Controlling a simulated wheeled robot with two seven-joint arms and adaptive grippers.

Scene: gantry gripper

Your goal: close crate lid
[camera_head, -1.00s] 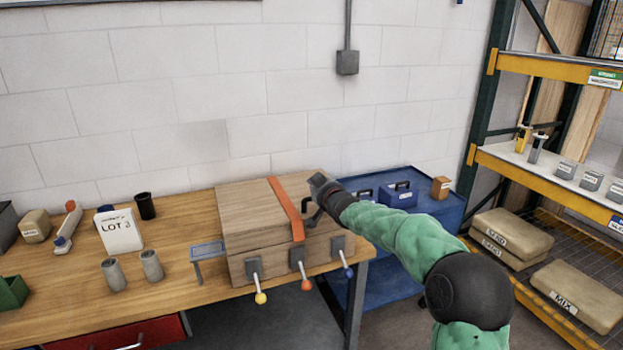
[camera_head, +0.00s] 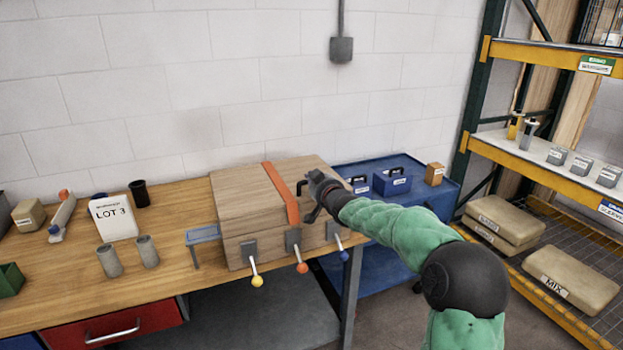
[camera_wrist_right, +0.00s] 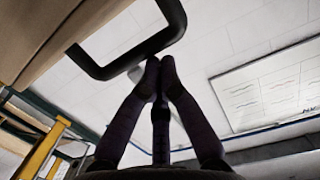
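The wooden crate (camera_head: 232,253) stands on the bench with its lid (camera_head: 240,190) down; I cannot tell whether a thin gap remains at the seam. An orange strap (camera_head: 282,192) crosses the lid. Three latches with yellow (camera_head: 257,281), orange (camera_head: 302,267) and blue (camera_head: 344,256) knobs hang down at the front. My right gripper (camera_head: 312,190) is at the lid's right side, by a dark handle (camera_wrist_right: 108,70). In the wrist view my right gripper (camera_wrist_right: 158,66) has its fingertips together, at or very near the handle bar; contact is unclear. My left gripper is out of view.
A blue cart (camera_head: 425,208) with blue boxes (camera_head: 392,182) stands right of the bench (camera_head: 165,262). On the bench left of the crate are a small blue-topped stand (camera_head: 203,234), grey cylinders (camera_head: 148,252), a LOT 3 sign (camera_head: 114,219) and a black cup (camera_head: 139,194). A shelf rack (camera_head: 520,155) stands far right.

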